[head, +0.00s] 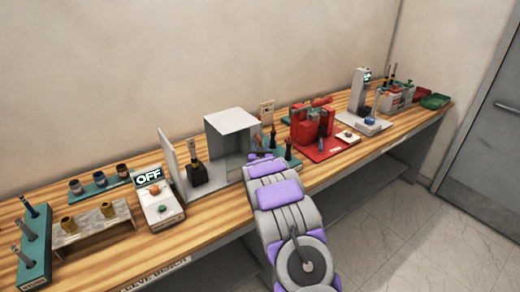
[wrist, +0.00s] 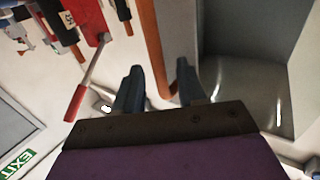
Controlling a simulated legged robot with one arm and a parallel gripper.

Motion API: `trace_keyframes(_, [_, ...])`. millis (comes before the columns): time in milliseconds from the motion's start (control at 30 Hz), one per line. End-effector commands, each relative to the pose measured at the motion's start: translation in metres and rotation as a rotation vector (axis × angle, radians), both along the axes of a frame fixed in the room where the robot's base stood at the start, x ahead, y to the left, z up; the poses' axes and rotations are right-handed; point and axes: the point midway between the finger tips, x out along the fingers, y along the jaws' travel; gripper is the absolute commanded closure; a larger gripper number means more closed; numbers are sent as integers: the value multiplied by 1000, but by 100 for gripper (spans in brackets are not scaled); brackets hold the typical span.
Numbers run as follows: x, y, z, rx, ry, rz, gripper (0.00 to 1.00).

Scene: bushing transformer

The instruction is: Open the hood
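A light grey box-shaped hood (head: 231,121) stands on the wooden bench, in the middle of the head view. An upright grey panel (head: 168,160) stands at its left, with a dark block between them. My gripper (wrist: 158,84) is in front of the hood's right part; its fingertips are hard to make out in the head view. In the wrist view the two dark fingers are apart with nothing clearly held between them. A large grey hollow surface (wrist: 248,60), which looks like part of the hood, is right of the fingers. I cannot tell whether a finger touches it.
Right of the hood are a red fixture (head: 313,125) and screwdriver-like tools (head: 288,150). Its red handle (wrist: 76,102) shows in the wrist view. Left are an OFF-marked switch box (head: 157,204) and a holder rack (head: 91,224). Open floor (head: 390,235) lies before the bench.

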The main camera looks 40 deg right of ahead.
Motion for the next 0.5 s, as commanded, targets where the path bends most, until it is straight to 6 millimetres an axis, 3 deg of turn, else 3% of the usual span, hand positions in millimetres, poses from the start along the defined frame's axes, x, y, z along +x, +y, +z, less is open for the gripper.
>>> trace_keyframes(267, [-2,2,0,-1,1,0,60])
trace_keyframes(500, [-20,14,2,0,1,0,60])
